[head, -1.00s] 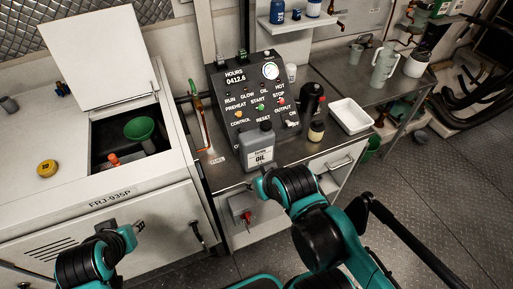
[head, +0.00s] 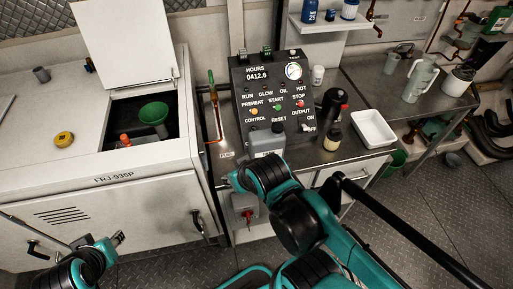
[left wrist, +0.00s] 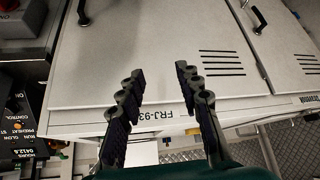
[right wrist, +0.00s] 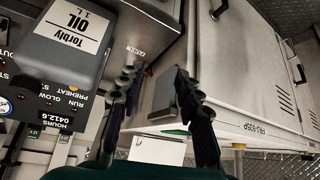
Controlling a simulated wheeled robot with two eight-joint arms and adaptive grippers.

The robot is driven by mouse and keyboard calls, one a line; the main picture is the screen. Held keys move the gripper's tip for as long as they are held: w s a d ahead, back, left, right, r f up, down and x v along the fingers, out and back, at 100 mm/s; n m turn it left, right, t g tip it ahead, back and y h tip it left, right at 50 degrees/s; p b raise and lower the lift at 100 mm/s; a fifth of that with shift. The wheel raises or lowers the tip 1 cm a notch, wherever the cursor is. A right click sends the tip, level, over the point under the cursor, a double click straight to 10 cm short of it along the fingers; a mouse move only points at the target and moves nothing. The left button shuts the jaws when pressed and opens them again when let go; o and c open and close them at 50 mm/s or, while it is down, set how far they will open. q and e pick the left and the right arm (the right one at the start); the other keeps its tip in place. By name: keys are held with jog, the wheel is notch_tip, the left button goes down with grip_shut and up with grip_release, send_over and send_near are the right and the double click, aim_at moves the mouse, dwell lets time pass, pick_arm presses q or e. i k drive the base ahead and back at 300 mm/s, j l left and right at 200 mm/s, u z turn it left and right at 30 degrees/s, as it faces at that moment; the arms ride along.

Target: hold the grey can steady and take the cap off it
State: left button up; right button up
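The grey can (head: 267,145), labelled OIL, stands upright on the metal bench in front of the control panel. Its dark cap (head: 278,127) is on top. My right arm covers the can's lower part in the head view. In the right wrist view the can (right wrist: 68,48) shows large and upside down at upper left, beside the fingers and not between them. My right gripper (right wrist: 157,82) is open and empty; the arm hides it in the head view. My left gripper (head: 118,238) is open and empty in front of the white cabinet, as the left wrist view shows (left wrist: 160,78).
The control panel (head: 270,75) stands right behind the can. A dark bottle (head: 333,103), a small jar (head: 332,138) and a white tray (head: 373,130) are to its right. A green funnel (head: 153,114) sits in the open cabinet bay, with a yellow cap (head: 64,138) nearby.

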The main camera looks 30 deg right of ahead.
aim_at(266, 147)
jog(key=k+l+u, duration=0.1)
jog(key=l, duration=0.3)
jog(key=k+l+u, duration=0.1)
jog(key=l, duration=0.25)
jog(key=k+l+u, duration=0.15)
jog(key=l, duration=0.25)
jog(key=k+l+u, duration=0.1)
jog(key=l, duration=0.25)
jog(key=k+l+u, duration=0.1)
jog(key=l, duration=0.25)
jog(key=k, duration=0.1)
